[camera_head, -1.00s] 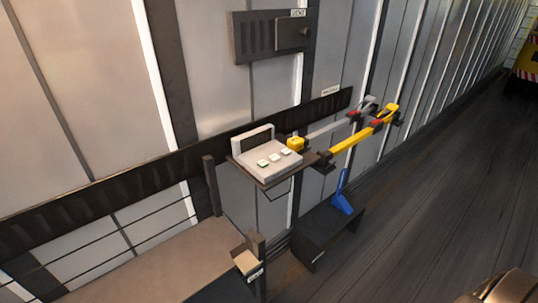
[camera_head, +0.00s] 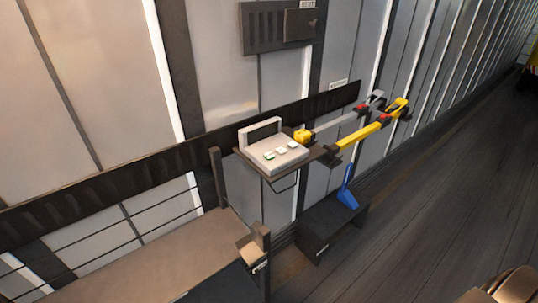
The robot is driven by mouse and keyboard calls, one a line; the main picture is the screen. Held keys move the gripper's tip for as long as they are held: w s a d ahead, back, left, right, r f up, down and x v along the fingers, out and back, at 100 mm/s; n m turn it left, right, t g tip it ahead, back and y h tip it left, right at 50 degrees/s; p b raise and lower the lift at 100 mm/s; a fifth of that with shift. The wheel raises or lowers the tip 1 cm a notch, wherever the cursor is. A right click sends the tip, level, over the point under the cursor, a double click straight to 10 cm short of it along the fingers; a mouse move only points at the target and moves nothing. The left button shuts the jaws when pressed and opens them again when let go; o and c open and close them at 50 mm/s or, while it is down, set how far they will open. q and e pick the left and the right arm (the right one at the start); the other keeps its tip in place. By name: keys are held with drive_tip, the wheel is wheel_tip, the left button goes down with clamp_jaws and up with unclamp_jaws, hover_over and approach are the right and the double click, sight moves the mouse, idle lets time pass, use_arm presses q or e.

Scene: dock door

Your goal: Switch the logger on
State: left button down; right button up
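The logger (camera_head: 277,155) appears to be the light grey box on a small dark shelf at the wall. It has a raised frame-shaped back and a few small buttons on its sloped top; one of them, at the left, looks green. No lettering on it can be read, and I cannot tell whether it is on. Neither of my grippers can be made out in this view. A tan rounded shape at the bottom right corner is cut off by the frame.
Below are a blue piece (camera_head: 347,196) on a dark box (camera_head: 330,228) and a post (camera_head: 262,256). A vent panel (camera_head: 279,28) is above. Dark floor is open at right.

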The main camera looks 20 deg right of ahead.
clamp_jaws()
idle(1.2)
